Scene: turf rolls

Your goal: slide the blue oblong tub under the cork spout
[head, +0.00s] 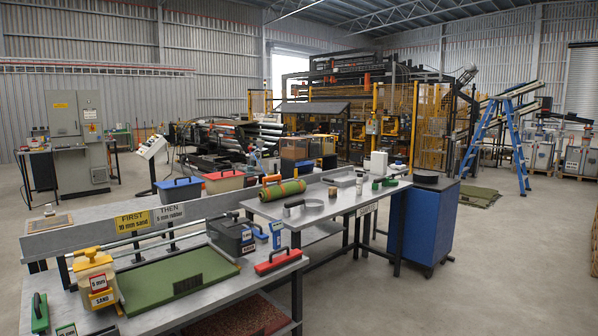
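A blue oblong tub (180,190) stands behind the grey rail of the near bench, left of a red tub (224,181). Part of its lower side is hidden by the rail. I cannot make out a cork spout with certainty. A brown see-through box (294,147) stands farther back above the far bench; its contents and any spout are too small to tell. Neither of my grippers shows in the head view.
The near bench holds a green turf mat (165,284), a yellow sand container (96,280), a dark grey box (231,236) and a red-handled tool (277,261). A turf roll (283,190) lies on the right bench. A blue cabinet (424,222) stands beyond; open floor lies right.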

